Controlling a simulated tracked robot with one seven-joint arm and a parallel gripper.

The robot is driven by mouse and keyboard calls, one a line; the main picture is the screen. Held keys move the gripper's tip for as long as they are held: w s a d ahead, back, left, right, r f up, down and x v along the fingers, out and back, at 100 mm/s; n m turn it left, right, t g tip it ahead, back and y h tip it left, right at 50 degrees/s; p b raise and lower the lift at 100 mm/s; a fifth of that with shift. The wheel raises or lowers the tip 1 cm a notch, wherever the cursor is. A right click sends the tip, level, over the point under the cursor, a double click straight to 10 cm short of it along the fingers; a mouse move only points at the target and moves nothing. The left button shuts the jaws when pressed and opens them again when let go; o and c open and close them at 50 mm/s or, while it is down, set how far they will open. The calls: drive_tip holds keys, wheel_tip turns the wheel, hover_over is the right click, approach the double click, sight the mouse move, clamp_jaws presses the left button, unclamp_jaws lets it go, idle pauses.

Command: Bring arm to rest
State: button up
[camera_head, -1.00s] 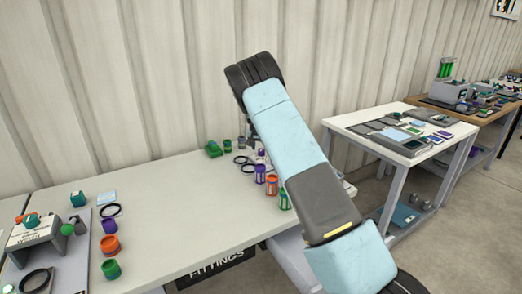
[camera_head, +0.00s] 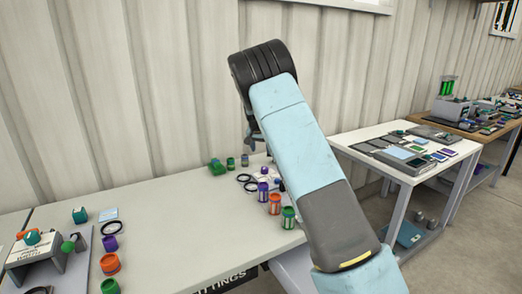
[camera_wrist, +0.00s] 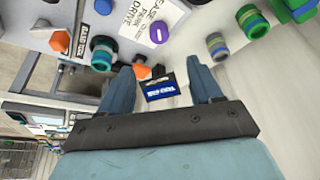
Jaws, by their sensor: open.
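My arm (camera_head: 300,140) reaches up across the middle of the head view, with its black wrist joint at the top in front of the ribbed wall. My gripper shows only as a small dark part below that joint, above the back of the white bench (camera_head: 165,225). In the wrist view my gripper (camera_wrist: 160,82) has its two blue-grey fingers spread apart with nothing held between them. Beyond the fingertips is a dark blue label (camera_wrist: 160,88), apart from them as far as I can tell.
Purple, orange and green canisters (camera_head: 275,203) and black rings stand on the bench near my arm. A grey fixture (camera_head: 38,255) is at the left. A white table (camera_head: 385,170) with flat parts stands at the right. The bench's middle is mostly clear.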

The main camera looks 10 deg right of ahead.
drive_tip(key=s+d+r+n+y, duration=0.1)
drive_tip(key=s+d+r, duration=0.1)
drive_tip(key=s+r, duration=1)
drive_tip(key=s+d+r+n+y, duration=0.1)
drive_tip(key=s+d+r+y, duration=0.1)
drive_tip(key=s+r, duration=1)
drive_tip(key=s+f+n+t, duration=0.1)
drive_tip(key=s+f, duration=0.1)
drive_tip(key=s, duration=1.5)
drive_tip(key=s+a+f+n+h, duration=0.1)
drive_tip(key=s+f+n, duration=0.1)
drive_tip(key=s, duration=1.5)
drive_tip(key=shift+s+n+t, duration=0.2)
drive_tip(key=shift+n+t, duration=0.1)
drive_tip(key=shift+t, duration=0.1)
